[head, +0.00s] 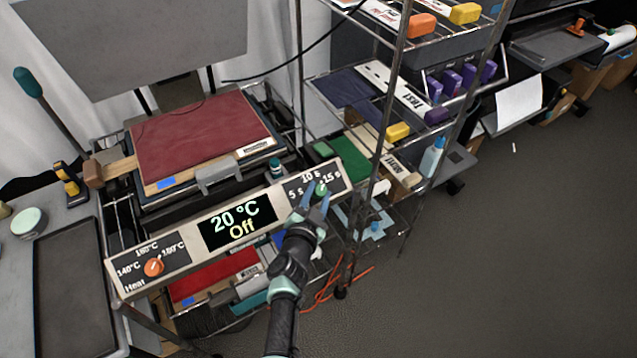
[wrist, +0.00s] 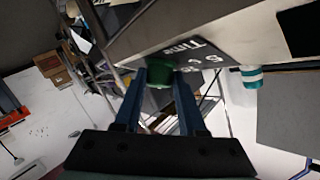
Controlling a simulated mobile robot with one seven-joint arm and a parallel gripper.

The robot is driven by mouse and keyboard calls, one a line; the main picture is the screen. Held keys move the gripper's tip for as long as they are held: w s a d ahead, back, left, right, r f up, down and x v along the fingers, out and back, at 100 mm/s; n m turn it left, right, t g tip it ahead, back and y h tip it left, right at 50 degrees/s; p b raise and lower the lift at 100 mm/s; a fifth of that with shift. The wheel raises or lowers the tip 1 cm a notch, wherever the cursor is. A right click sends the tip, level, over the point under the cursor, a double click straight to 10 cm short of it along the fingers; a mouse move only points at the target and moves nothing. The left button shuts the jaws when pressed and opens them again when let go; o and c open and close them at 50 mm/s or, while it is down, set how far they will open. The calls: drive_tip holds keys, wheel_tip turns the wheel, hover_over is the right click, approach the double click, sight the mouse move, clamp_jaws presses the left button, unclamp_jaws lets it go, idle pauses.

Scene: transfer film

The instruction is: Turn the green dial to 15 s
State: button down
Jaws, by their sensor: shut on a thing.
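The green dial (head: 321,189) sits on the right end of the press's front panel, under the marks 5 s, 10 s and 15 s. My gripper (head: 314,203) reaches up to it from below, with its blue fingers on either side of the dial. In the wrist view the green dial (wrist: 160,76) lies between the two fingertips (wrist: 160,82), and the gripper is shut on it.
An orange heat dial (head: 153,267) is on the panel's left end. A press with a dark red pad (head: 200,140) stands behind the panel. A wire rack (head: 400,100) with several colored blocks stands to the right.

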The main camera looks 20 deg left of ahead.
drive_tip(key=shift+f+m+h+p, duration=0.1)
drive_tip(key=shift+m+h+p, duration=0.25)
drive_tip(key=shift+p, duration=0.2)
drive_tip(key=c, duration=0.5)
unclamp_jaws()
drive_tip(key=shift+s+r+p, duration=0.3)
drive_tip(key=shift+s+p, duration=0.25)
drive_tip(key=shift+p, duration=0.05)
drive_tip(key=p+v, duration=0.7)
drive_tip(key=v, duration=0.4)
drive_tip(key=shift+s, duration=0.35)
drive_tip(key=shift+r, duration=0.1)
